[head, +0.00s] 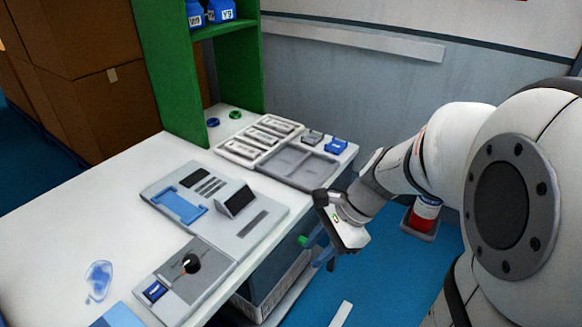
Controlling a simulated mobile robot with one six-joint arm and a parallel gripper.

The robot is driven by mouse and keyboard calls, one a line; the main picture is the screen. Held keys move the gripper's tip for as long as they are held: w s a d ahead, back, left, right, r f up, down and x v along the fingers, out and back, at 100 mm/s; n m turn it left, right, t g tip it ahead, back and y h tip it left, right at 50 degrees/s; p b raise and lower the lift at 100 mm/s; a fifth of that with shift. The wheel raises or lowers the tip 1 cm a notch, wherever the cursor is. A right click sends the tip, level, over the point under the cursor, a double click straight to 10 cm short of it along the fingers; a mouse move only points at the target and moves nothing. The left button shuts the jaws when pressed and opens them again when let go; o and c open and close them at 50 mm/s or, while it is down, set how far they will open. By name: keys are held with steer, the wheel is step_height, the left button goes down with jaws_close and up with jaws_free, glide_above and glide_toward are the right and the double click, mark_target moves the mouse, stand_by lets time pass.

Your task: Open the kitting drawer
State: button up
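A dark front under the right edge of the white workbench (75,205) may be the kitting drawer (283,258), but its outline is hard to make out. A small green part (303,240) shows at that front; I cannot tell if it is a handle. My gripper (328,258) is at the bench's right side, pointing down, just right of the green part. Its fingertips are small and dark, so I cannot tell whether they are open or touching anything. No drawer is visibly pulled out.
On the bench stand a grey test fixture (215,205), a panel with a black knob (191,263) and a sectioned tray (290,165). A green shelf (235,70) rises behind. A light bin (270,297) sits below the bench. Blue floor (400,285) is open at right.

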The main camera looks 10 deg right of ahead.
steer(key=w+d+f+m+t+y+b, duration=0.3)
steer(key=w+d+f+m+t+b, duration=0.25)
steer(key=w+f+m, duration=0.7)
steer(key=w+d+f+m+t+y+b, duration=0.2)
steer(key=w+d+f+m+t+b, duration=0.45)
steer(key=m, duration=1.05)
steer(key=shift+g, duration=0.7)
steer(key=w+a+f+b, duration=0.2)
steer(key=a, duration=0.1)
steer(key=w+a+f+b, duration=0.1)
steer(key=a, duration=0.1)
steer(key=shift+w+f, duration=0.3)
steer(key=shift+d, duration=0.1)
steer(key=shift+c, duration=0.2)
jaws_close()
